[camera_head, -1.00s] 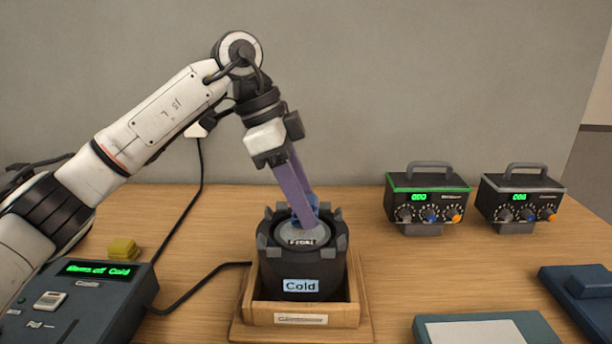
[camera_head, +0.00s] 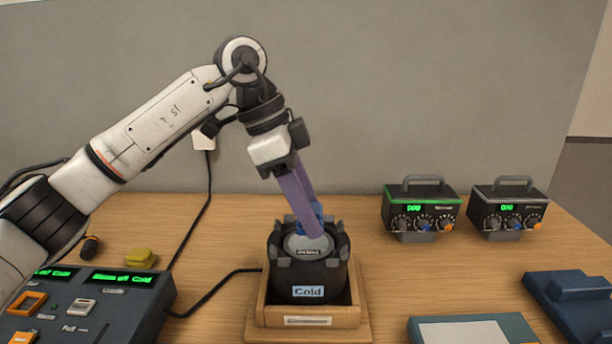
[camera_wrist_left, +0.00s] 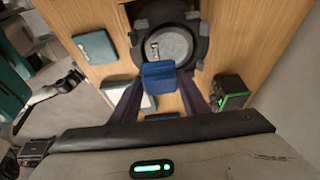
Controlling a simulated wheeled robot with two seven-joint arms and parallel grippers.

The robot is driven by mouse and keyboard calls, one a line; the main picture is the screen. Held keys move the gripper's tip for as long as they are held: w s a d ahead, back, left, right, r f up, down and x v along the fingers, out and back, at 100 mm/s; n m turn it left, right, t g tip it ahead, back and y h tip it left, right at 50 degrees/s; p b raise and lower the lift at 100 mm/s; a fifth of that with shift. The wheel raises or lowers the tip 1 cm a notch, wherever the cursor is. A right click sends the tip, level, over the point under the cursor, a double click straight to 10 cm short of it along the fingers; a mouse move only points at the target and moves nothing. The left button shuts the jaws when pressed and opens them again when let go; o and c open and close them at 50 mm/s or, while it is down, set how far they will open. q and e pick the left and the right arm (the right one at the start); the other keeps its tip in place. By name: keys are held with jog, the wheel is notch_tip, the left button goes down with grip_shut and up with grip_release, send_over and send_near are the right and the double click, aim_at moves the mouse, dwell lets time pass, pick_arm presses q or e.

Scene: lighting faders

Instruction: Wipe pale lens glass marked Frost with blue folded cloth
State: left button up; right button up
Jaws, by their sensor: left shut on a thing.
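The pale round lens glass (camera_head: 309,246) sits face up in a black notched housing (camera_head: 340,270) labelled Cold, in a wooden cradle. A dark label on the glass is too small to read surely. The glass also shows in the left wrist view (camera_wrist_left: 172,44). My left gripper (camera_head: 314,228), with long purple fingers, points down over the glass, shut on the blue folded cloth (camera_wrist_left: 158,75). The fingers mostly hide the cloth in the head view. The cloth overlaps the rim side of the glass in the wrist view; I cannot tell whether it touches. My right gripper is not in view.
A console (camera_head: 125,308) with green displays stands at left, by a yellow block (camera_head: 140,257). Two dial boxes (camera_head: 421,212) (camera_head: 508,210) stand at back right. A pale-topped pad (camera_head: 470,331) and a blue case (camera_head: 575,298) lie at front right. A black cable runs behind the console.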

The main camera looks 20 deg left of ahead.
pick_arm(q)
notch_tip(320, 180, up, 2)
jog(key=shift+r+p, duration=0.1)
jog(key=shift+p, duration=0.55)
jog(key=shift+r+p, duration=0.55)
jog(key=shift+f, duration=0.1)
